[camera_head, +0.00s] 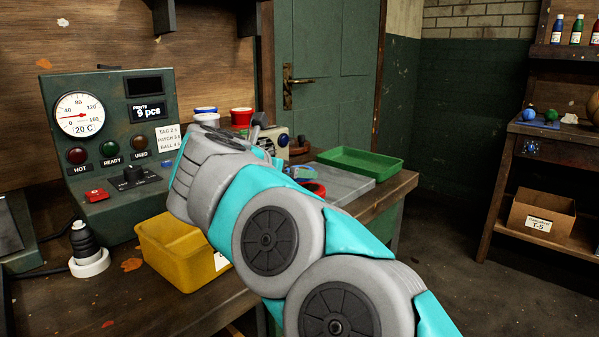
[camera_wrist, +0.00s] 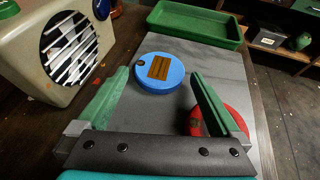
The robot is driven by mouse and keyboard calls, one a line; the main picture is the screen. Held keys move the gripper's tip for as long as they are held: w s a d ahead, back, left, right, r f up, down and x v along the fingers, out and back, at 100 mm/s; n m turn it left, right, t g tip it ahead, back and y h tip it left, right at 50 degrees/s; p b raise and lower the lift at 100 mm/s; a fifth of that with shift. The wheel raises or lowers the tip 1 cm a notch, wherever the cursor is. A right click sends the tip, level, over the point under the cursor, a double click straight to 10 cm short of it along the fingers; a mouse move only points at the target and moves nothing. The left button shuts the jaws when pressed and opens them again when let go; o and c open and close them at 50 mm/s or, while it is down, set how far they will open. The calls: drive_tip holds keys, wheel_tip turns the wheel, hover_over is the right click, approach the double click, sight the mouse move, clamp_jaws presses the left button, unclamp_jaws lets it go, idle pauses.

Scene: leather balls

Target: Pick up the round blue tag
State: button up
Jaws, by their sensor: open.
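The round blue tag (camera_wrist: 172,84) lies flat on a grey mat (camera_wrist: 140,118) in the wrist view, with an orange-brown label and a small dark hole near its edge. My gripper (camera_wrist: 160,76) is open, with one green finger on either side of the view and the tag ahead between the fingertips. No contact with the tag shows. A red round tag (camera_wrist: 240,118) lies on the mat at right, partly hidden behind the right finger. In the head view, my arm covers most of the gripper; the red tag (camera_head: 318,188) shows beside it.
A green tray (camera_head: 360,164) stands at the mat's far side. A beige device with a round grille (camera_wrist: 70,45) stands left of the mat. A yellow bin (camera_head: 180,255) and a control panel (camera_head: 115,140) are farther left. Bare mat surrounds the tags.

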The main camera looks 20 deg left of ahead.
drive_tip(key=shift+w+d+f, duration=0.1)
drive_tip(key=shift+w+f, duration=0.1)
drive_tip(key=shift+w, duration=0.4)
drive_tip(key=c, duration=1.1)
